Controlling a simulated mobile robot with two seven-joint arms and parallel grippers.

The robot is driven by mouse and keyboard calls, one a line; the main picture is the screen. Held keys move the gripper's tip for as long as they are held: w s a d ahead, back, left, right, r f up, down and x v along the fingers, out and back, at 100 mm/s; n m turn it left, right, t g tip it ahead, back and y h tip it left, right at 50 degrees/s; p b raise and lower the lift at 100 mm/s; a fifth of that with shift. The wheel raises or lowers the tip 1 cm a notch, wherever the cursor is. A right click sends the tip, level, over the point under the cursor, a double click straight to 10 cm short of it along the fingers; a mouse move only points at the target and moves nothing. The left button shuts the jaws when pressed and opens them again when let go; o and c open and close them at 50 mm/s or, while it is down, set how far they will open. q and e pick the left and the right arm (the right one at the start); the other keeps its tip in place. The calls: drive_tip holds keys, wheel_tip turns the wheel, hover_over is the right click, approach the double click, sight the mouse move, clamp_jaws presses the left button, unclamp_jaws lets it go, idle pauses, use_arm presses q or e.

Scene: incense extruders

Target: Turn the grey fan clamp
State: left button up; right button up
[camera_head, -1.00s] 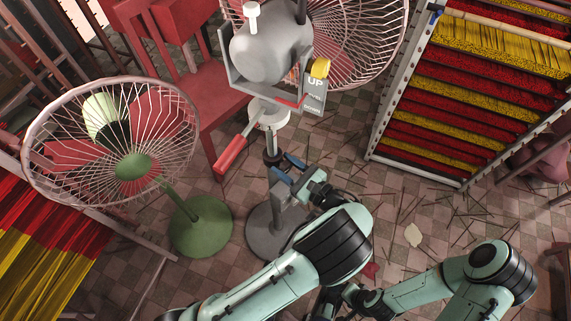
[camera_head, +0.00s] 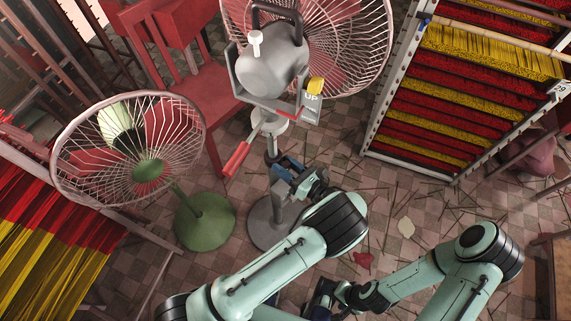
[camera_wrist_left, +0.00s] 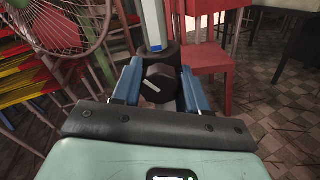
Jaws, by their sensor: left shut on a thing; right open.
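The grey fan (camera_head: 268,72) stands at the top centre, with a wire cage behind its motor housing and a grey round base (camera_head: 268,225). Its dark clamp knob (camera_wrist_left: 160,82), with a white mark, is on the pole in the left wrist view. My left gripper (camera_head: 287,172) is at the pole below the housing. Its blue fingers (camera_wrist_left: 158,84) are on both sides of the knob and shut on it. My right gripper (camera_head: 322,296) is low at the bottom centre, open and partly hidden by my arms.
A green fan (camera_head: 148,170) stands to the left. A red chair (camera_head: 200,95) is behind the grey fan. A rack of red and yellow incense (camera_head: 470,90) is at the right. A red-handled lever (camera_head: 237,160) juts out below the housing. Sticks litter the tiled floor.

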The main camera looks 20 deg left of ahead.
use_arm(q)
drive_tip(key=shift+w+r, duration=0.1)
drive_tip(key=shift+r, duration=0.15)
drive_tip(key=o, duration=0.9)
drive_tip(key=shift+o, duration=0.5)
drive_tip(key=shift+f, duration=0.1)
drive_tip(key=shift+d, duration=0.1)
drive_tip(key=v, duration=1.3)
drive_tip(key=shift+d, duration=0.2)
drive_tip(key=shift+f, duration=0.1)
